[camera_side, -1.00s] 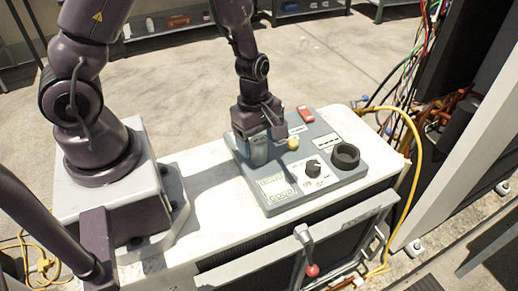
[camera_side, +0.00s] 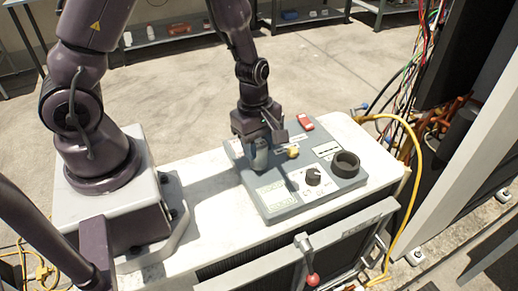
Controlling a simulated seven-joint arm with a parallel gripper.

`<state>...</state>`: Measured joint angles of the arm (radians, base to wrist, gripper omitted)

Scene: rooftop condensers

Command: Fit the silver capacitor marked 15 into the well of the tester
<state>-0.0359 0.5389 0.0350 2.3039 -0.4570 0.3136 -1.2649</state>
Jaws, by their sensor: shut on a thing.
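The tester (camera_side: 283,203) is a blue-grey sloped panel on the white bench top. Its well (camera_side: 345,162) is a raised black ring at the right end and looks empty. My gripper (camera_side: 261,146) is over the left rear part of the panel, well to the left of the ring. It is shut on a silver-grey cylinder, the capacitor (camera_side: 260,161), which hangs roughly upright below the jaws. The jaws hide its upper part. Its marking cannot be read, and I cannot tell whether its lower end touches the panel.
The panel carries a black knob (camera_side: 313,176), a yellow button (camera_side: 293,152) and a red switch (camera_side: 304,122). A yellow cable (camera_side: 414,150) arches past the bench's right end beside an open cabinet with loose wires (camera_side: 415,75). A red-tipped lever (camera_side: 312,279) is in front.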

